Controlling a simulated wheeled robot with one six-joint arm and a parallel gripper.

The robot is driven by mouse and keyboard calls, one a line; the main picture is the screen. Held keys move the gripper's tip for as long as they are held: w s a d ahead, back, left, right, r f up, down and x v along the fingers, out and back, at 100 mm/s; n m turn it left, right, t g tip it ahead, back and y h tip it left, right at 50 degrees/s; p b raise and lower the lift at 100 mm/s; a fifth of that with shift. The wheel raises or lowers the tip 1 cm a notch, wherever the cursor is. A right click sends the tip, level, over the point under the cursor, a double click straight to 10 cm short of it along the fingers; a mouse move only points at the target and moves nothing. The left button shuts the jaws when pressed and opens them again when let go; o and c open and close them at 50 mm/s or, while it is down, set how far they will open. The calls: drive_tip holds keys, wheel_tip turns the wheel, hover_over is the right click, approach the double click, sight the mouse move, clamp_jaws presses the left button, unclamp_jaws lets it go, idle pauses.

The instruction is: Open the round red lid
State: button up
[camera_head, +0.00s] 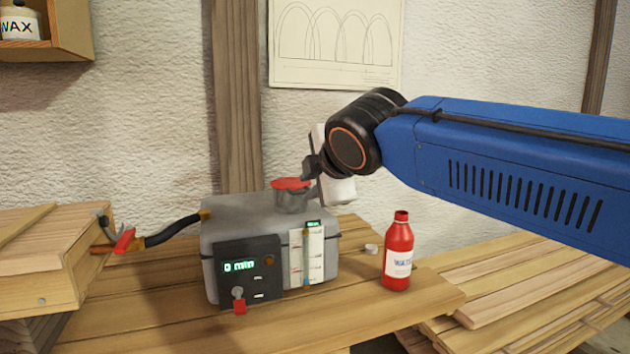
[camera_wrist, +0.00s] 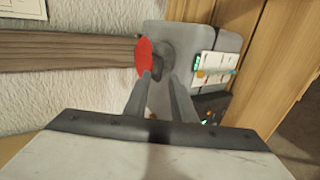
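The round red lid (camera_head: 291,184) sits on top of a short grey neck (camera_head: 291,201) on the grey box (camera_head: 240,214). In the wrist view the lid (camera_wrist: 144,57) shows as a narrow red oval at the neck's end. My gripper (camera_head: 309,175) is just right of the lid in the head view. In the wrist view my gripper's two fingers (camera_wrist: 162,76) stand apart with nothing clearly held between them. One fingertip overlaps the lid's edge; I cannot tell if it touches. The lid's underside is hidden.
A hose (camera_head: 175,231) leaves the box's left side.

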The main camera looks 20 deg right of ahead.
sight(302, 192)
drive_tip(key=shift+x, duration=3.35)
clamp_jaws()
